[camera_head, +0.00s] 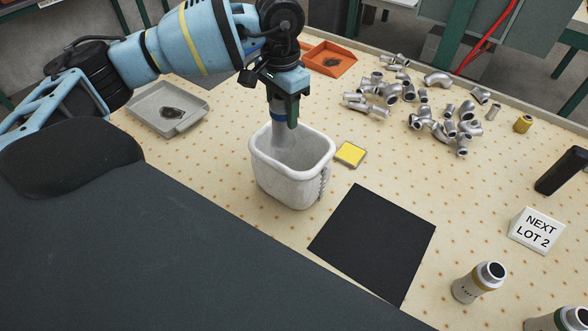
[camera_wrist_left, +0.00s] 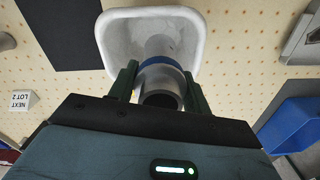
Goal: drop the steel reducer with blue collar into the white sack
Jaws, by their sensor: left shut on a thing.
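The white sack (camera_head: 290,185) stands open and upright near the middle of the table; it also shows in the left wrist view (camera_wrist_left: 118,38). My left gripper (camera_head: 285,112) is above its mouth, shut on the steel reducer with blue collar (camera_head: 278,117). In the left wrist view the reducer (camera_wrist_left: 161,77) sits between the two green fingers of the gripper (camera_wrist_left: 160,88), with its blue band just beyond them. The reducer points down into the sack's mouth, and its lower end overlaps the opening. I cannot tell whether it touches the sack's inside. My right gripper is out of view.
A grey tray (camera_head: 140,117) and an orange tray (camera_head: 345,65) each hold a dark piece. Beside the sack are a yellow pad (camera_head: 350,154) and a black mat (camera_head: 375,240). Several steel fittings (camera_head: 440,120) lie at the back right. A "NEXT LOT 2" sign (camera_head: 537,231) stands at right.

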